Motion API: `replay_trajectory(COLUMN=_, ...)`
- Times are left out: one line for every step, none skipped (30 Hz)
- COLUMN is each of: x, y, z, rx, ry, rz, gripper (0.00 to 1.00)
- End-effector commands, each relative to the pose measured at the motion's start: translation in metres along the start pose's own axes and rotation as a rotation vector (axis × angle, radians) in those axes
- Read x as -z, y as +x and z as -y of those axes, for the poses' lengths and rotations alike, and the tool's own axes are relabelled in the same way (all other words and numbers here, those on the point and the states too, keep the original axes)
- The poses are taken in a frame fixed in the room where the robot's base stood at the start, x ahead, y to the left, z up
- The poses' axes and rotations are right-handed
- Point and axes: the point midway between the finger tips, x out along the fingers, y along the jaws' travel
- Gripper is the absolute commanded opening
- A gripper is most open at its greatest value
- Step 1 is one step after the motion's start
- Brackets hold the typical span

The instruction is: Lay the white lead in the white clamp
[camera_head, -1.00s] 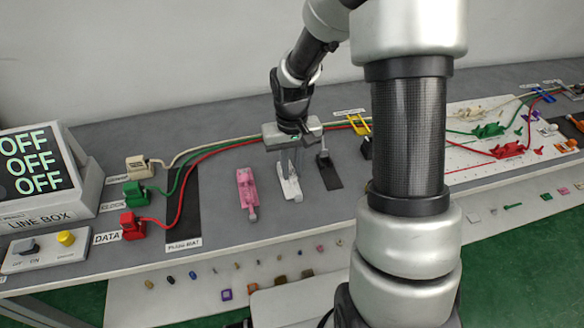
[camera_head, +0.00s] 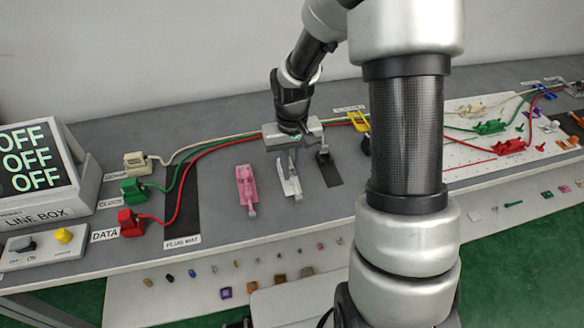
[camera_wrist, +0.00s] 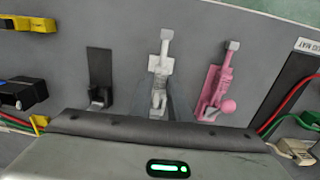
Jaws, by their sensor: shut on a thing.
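The white clamp (camera_head: 291,186) lies on the grey bench, between a pink clamp and a dark strip. In the wrist view the white clamp (camera_wrist: 160,65) runs up the middle. My gripper (camera_head: 288,163) points down over its far end. Its fingers (camera_wrist: 159,106) stand on both sides of a white part of the clamp and appear shut on it; the exact grip point is partly hidden. The white lead (camera_head: 205,146) runs from a white plug (camera_head: 137,162) behind my gripper toward the right. I cannot tell how it lies near the clamp.
The pink clamp (camera_head: 246,188) is just left, and a dark strip with a small upright fitting (camera_head: 328,168) just right. Green (camera_head: 182,180) and red (camera_head: 186,185) leads run close to the white one. A yellow fitting (camera_head: 358,121) stands farther right.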

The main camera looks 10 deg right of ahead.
Motion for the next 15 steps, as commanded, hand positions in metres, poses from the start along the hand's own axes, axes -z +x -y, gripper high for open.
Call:
replay_trajectory(x=0.000, y=0.001, z=0.000, rx=0.000, ry=0.000, rz=0.000, gripper=0.00)
replay_trajectory(x=0.000, y=0.002, z=0.000, rx=0.000, ry=0.000, rz=0.000, gripper=0.00)
replay_trajectory(x=0.000, y=0.002, z=0.000, rx=0.000, ry=0.000, rz=0.000, gripper=0.00)
replay_trajectory(x=0.000, y=0.003, z=0.000, rx=0.000, ry=0.000, rz=0.000, gripper=0.00)
replay_trajectory(x=0.000, y=0.004, z=0.000, rx=0.000, ry=0.000, rz=0.000, gripper=0.00)
replay_trajectory(x=0.000, y=0.005, z=0.000, rx=0.000, ry=0.000, rz=0.000, gripper=0.00)
replay_trajectory(x=0.000, y=0.006, z=0.000, rx=0.000, ry=0.000, rz=0.000, gripper=0.00)
replay_trajectory(x=0.000, y=0.007, z=0.000, rx=0.000, ry=0.000, rz=0.000, gripper=0.00)
replay_trajectory(x=0.000, y=0.009, z=0.000, rx=0.000, ry=0.000, rz=0.000, gripper=0.00)
replay_trajectory(x=0.000, y=0.009, z=0.000, rx=0.000, ry=0.000, rz=0.000, gripper=0.00)
replay_trajectory(x=0.000, y=0.010, z=0.000, rx=0.000, ry=0.000, rz=0.000, gripper=0.00)
replay_trajectory(x=0.000, y=0.012, z=0.000, rx=0.000, ry=0.000, rz=0.000, gripper=0.00)
replay_trajectory(x=0.000, y=0.013, z=0.000, rx=0.000, ry=0.000, rz=0.000, gripper=0.00)
replay_trajectory(x=0.000, y=0.013, z=0.000, rx=0.000, ry=0.000, rz=0.000, gripper=0.00)
replay_trajectory(x=0.000, y=0.014, z=0.000, rx=0.000, ry=0.000, rz=0.000, gripper=0.00)
